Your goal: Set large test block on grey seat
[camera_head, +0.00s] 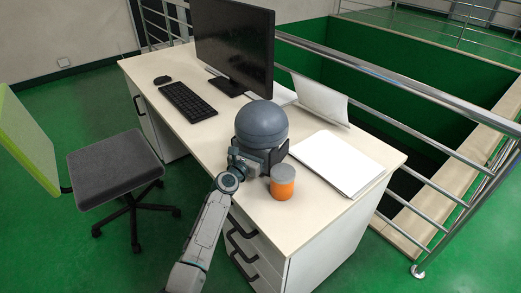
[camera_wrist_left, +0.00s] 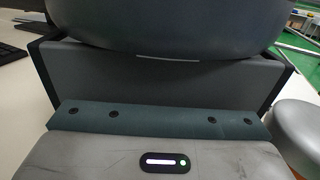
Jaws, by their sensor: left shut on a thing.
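A large blue-grey rounded block (camera_head: 261,122), apparently the large test block, is at the desk's near edge, held by my left gripper (camera_head: 262,156). In the left wrist view the block's curved grey side (camera_wrist_left: 180,28) fills the top, between the dark fingers. The gripper is shut on it. I cannot tell whether its underside touches the desk. The grey seat (camera_head: 112,164) belongs to an office chair at the left, apart from the gripper, and its top is bare. My right gripper is not in view.
An orange cup with a grey lid (camera_head: 283,181) stands close right of the gripper. White papers (camera_head: 338,162), a keyboard (camera_head: 187,102) and a monitor (camera_head: 233,45) are on the desk (camera_head: 310,213). The chair has a green backrest (camera_head: 27,140). Green floor lies between chair and desk.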

